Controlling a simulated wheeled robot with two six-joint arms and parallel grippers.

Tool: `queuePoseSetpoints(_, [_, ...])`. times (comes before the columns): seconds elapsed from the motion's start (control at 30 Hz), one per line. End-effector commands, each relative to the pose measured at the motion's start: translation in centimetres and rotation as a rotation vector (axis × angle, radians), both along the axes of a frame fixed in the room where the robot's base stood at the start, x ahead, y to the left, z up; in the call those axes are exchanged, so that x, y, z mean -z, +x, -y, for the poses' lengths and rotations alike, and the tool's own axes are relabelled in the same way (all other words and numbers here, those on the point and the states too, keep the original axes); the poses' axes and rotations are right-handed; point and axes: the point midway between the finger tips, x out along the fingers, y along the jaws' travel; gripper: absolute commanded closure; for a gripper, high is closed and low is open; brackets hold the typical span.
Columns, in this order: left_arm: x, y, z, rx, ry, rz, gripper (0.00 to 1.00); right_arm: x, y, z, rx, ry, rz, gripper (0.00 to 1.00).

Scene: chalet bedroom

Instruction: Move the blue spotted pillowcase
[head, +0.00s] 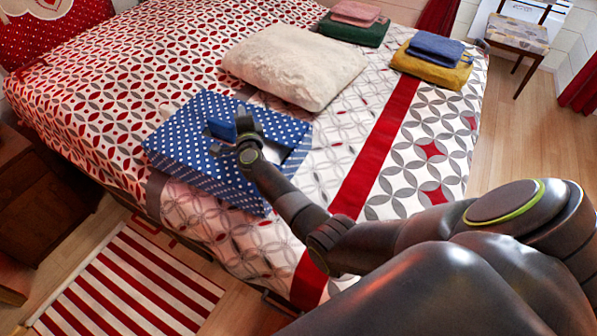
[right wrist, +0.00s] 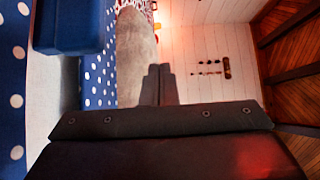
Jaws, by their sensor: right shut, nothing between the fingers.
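The blue spotted pillowcase (head: 185,150) lies spread on the near left part of the bed, with its right part behind my right arm. In the right wrist view its white-dotted blue cloth (right wrist: 12,95) fills the left edge. A small plain blue piece (head: 221,129) is at its middle, left of my right gripper (head: 244,119). That blue piece also shows at the top left of the right wrist view (right wrist: 72,25). My right gripper's fingers are together (right wrist: 160,84), empty, over the pillowcase; contact with the cloth cannot be told. My left gripper is out of view.
A cream pillow (head: 295,65) lies just beyond the pillowcase. Folded green and pink cloths (head: 355,30) and yellow and blue cloths (head: 432,70) sit at the bed's far edge. A chair (head: 517,33) stands beyond. A striped rug (head: 130,285) covers the floor at left.

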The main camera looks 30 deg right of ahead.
Motion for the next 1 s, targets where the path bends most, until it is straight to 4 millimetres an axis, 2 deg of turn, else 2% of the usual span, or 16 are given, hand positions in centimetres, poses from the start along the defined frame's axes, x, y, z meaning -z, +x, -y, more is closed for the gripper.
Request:
queuePoseSetpoints(0.03, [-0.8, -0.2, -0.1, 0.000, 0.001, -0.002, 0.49, -0.3, -0.8, 0.5, 0.001, -0.001, -0.001, 1.00])
queuePoseSetpoints(0.2, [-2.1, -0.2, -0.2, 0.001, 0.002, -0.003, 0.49, -0.4, -3.5, 2.1, 0.002, -0.003, -0.002, 1.00])
queuePoseSetpoints(0.6, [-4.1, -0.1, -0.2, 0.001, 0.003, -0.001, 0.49, -0.2, -10.6, 6.0, 0.001, -0.005, -0.002, 1.00])
queuePoseSetpoints(0.97, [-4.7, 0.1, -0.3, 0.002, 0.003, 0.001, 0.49, 0.0, -17.4, 9.9, 0.000, -0.006, -0.003, 1.00])
queuePoseSetpoints(1.0, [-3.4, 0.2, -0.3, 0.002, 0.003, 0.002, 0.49, 1.4, -17.0, 9.6, -0.001, -0.003, -0.002, 1.00])
